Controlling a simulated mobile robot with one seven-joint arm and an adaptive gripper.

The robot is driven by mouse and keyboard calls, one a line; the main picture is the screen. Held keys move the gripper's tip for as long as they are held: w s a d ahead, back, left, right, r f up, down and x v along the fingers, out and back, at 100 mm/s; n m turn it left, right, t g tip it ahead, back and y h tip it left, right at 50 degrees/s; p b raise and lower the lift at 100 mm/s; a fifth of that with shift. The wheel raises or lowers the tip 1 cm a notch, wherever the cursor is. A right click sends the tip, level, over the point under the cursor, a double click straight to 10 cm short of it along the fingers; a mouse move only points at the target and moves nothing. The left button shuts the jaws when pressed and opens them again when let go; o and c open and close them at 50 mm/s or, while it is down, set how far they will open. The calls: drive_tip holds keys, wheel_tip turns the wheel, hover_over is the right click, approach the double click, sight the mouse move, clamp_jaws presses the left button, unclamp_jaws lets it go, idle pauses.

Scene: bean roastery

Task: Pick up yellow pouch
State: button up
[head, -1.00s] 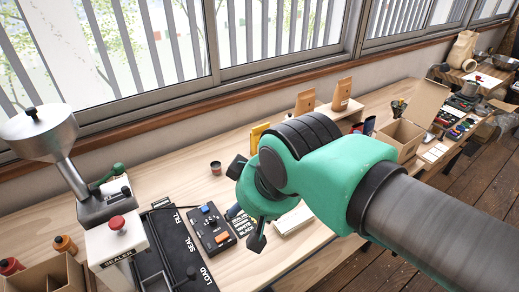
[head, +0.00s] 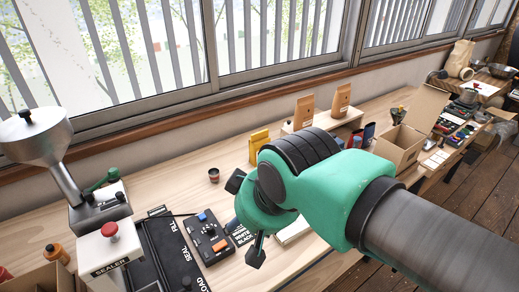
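The yellow pouch (head: 258,143) stands upright on the wooden bench near the wall, just left of the small shelf. My gripper (head: 243,222) hangs over the bench, in front of the pouch and toward the camera, apart from it. Its dark fingers are spread, one at the upper left and one at the lower right, with nothing seen between them. The green arm housing hides part of the bench to the right of the pouch.
Brown bags (head: 303,112) stand on a small shelf behind my arm. The sealer (head: 108,250) and a black control box (head: 206,238) are at left. An open cardboard box (head: 400,145) stands at right.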

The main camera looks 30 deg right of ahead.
sight(268, 131)
drive_tip(key=o, duration=1.1)
drive_tip(key=w+d+r+p, duration=0.2)
drive_tip(key=w+r+p, duration=0.15)
drive_tip(key=w, duration=0.45)
drive_tip(key=w+d+r+p, duration=0.3)
drive_tip(key=w+p, duration=0.1)
drive_tip(key=w, duration=0.5)
drive_tip(key=w+d+f+p, duration=0.1)
drive_tip(key=w+d+p, duration=0.6)
drive_tip(key=w, duration=0.6)
drive_tip(key=shift+g, duration=0.6)
drive_tip(key=w+d+f+p, duration=0.3)
drive_tip(key=d+f, duration=0.3)
drive_tip(key=d, duration=0.2)
drive_tip(key=w+d+f+p, duration=0.3)
drive_tip(key=w+d+f, duration=0.2)
drive_tip(key=d, duration=0.3)
drive_tip(key=w+d+f+p, duration=0.3)
drive_tip(key=w+d+f, duration=0.1)
drive_tip(key=d+f, duration=0.3)
drive_tip(key=shift+w+d+f, duration=0.1)
drive_tip(key=shift+w+d, duration=0.25)
drive_tip(key=shift+d, duration=0.35)
